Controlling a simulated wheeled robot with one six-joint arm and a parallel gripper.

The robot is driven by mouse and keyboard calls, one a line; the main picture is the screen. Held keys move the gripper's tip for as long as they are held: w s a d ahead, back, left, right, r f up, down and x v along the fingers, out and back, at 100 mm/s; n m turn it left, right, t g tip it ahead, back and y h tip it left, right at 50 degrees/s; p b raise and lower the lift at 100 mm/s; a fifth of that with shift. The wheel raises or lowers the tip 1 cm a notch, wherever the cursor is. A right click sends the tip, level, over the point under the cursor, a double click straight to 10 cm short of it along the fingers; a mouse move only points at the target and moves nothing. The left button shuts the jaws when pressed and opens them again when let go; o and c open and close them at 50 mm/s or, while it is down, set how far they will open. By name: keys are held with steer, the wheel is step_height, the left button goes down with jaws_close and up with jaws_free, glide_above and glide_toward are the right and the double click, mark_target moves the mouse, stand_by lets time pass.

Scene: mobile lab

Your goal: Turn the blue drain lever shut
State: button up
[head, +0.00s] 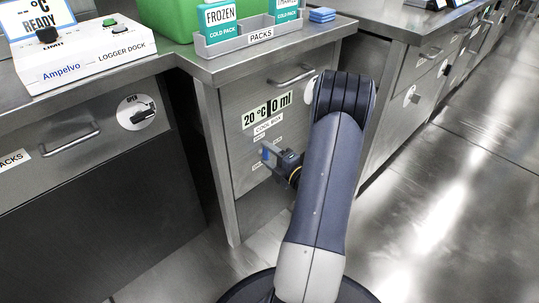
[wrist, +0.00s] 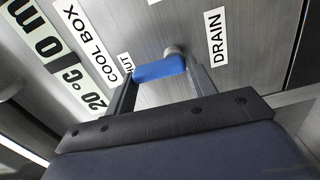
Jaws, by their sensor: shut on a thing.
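The blue drain lever (wrist: 158,70) sits on the steel cabinet front, close to a round metal hub (wrist: 173,51). In the wrist view its left end is beside a partly hidden label ending in "UT" (wrist: 125,61), and the DRAIN label (wrist: 216,38) is to its right, apart from it. My gripper (wrist: 160,80) is shut on the lever, one finger at each end of the blue part. In the head view my gripper (head: 272,155) is at the cabinet front, and a small bit of blue shows there; the lever is mostly hidden.
The cool box panel (head: 232,160) carries a "20 °C 0 ml" display (head: 266,111) and a drawer handle (head: 293,76) above. A grey packs tray (head: 248,38) and a logger dock (head: 85,55) stand on the counters. Open floor (head: 440,210) lies to the right.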

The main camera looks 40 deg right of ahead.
steer(key=shift+a+n, duration=0.1)
steer(key=shift+n, duration=0.2)
stand_by(0.4)
steer(key=o, duration=1)
steer(key=s+p, duration=0.1)
steer(key=s, duration=0.6)
steer(key=s+d+p, duration=0.1)
steer(key=s, duration=0.2)
steer(key=shift+s+p, duration=0.3)
steer(key=shift+s, duration=0.1)
steer(key=shift+w, duration=0.15)
